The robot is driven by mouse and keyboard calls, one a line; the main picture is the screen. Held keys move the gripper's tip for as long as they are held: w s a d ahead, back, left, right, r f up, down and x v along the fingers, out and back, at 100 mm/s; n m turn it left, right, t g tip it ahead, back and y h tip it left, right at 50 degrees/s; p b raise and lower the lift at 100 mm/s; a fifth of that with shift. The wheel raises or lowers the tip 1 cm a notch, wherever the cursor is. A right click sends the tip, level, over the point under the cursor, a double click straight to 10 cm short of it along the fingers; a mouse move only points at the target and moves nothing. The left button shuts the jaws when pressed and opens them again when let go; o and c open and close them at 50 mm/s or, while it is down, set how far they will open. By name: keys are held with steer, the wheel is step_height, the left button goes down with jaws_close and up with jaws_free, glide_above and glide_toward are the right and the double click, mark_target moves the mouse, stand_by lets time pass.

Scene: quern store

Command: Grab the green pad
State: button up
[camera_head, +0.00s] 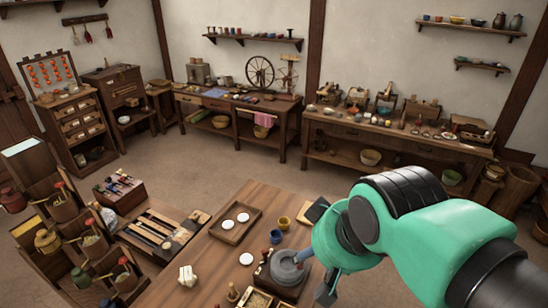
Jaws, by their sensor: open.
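I cannot make out a green pad in the head view; the green-teal surfaces at the right are my own arm. A dark flat item with a tan edge (316,211) lies on the wooden table (215,262), partly behind my arm, and its kind is unclear. My gripper (325,291) is only partly visible below my wrist, over the table's right side and just right of the grey round quern (288,268). It is open, and I see nothing held in it. My arm hides the table's right part.
Racks crowd the left. Open floor (230,165) separates the table from the back benches.

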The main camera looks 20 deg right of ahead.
steer(key=shift+c, duration=0.9)
steer(key=shift+w, duration=0.1)
steer(key=w+d+r+m+g, duration=0.1)
steer(key=w+d+m, duration=0.2)
steer(key=w, duration=0.5)
steer(key=w+d+r+m+g, duration=0.1)
steer(key=w+d+m, duration=0.25)
steer(key=w, duration=0.55)
steer(key=w+d+f+m+b, duration=0.1)
steer(key=w+d+f+m, duration=0.25)
steer(key=w, duration=0.35)
steer(key=w+d+f+m+b, duration=0.1)
steer(key=w+d+f+m, duration=0.2)
steer(key=w+d, duration=0.35)
steer(key=w+d+f+m+g, duration=0.2)
steer(key=w+d+f+m, duration=0.4)
steer(key=w+d+f, duration=0.65)
steer(key=w+d+f+m, duration=0.1)
steer(key=d+f+m, duration=0.1)
steer(key=f, duration=0.5)
steer(key=w+d+f+m, duration=0.2)
steer(key=d+f, duration=0.3)
steer(key=f, duration=0.2)
steer(key=w+d+f+m+y, duration=0.1)
steer(key=w+d+f, duration=0.1)
steer(key=d+f, duration=0.2)
step_height(320, 180, down, 3)
steer(key=shift+d+r+m+g+b, duration=0.1)
steer(key=shift+d+m+g+b, duration=0.1)
steer(key=shift+m+g+b, duration=0.25)
